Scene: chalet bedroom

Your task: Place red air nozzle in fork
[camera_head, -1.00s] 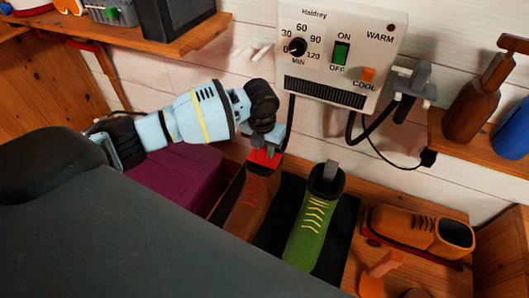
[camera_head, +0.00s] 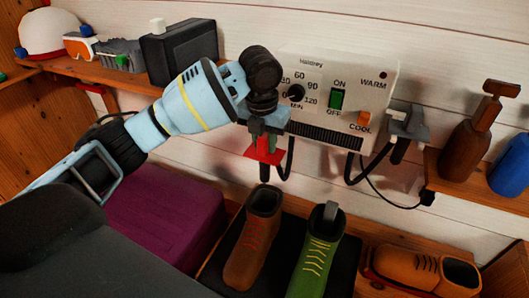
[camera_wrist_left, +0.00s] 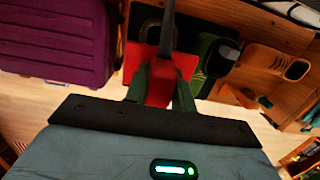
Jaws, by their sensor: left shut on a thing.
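The red air nozzle (camera_head: 262,150) hangs in my left gripper (camera_head: 265,134), with its dark end pointing down. It is just below the lower left corner of the white dryer box (camera_head: 345,100) and above the brown shoe. In the left wrist view the red nozzle (camera_wrist_left: 158,88) sits between the two green fingers of my left gripper (camera_wrist_left: 161,84). A grey fork holder (camera_head: 408,122) on the dryer's right side carries a dark nozzle (camera_head: 400,150). The fork on the left side is hidden behind my left gripper and wrist. My right gripper is not in view.
The brown shoe (camera_head: 252,240) and green shoe (camera_head: 318,252) stand on a dark mat below. A purple case (camera_head: 165,215) is at the left. A shelf (camera_head: 130,72) with a black box (camera_head: 178,50) is behind my arm. A brown bottle (camera_head: 470,145) stands right.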

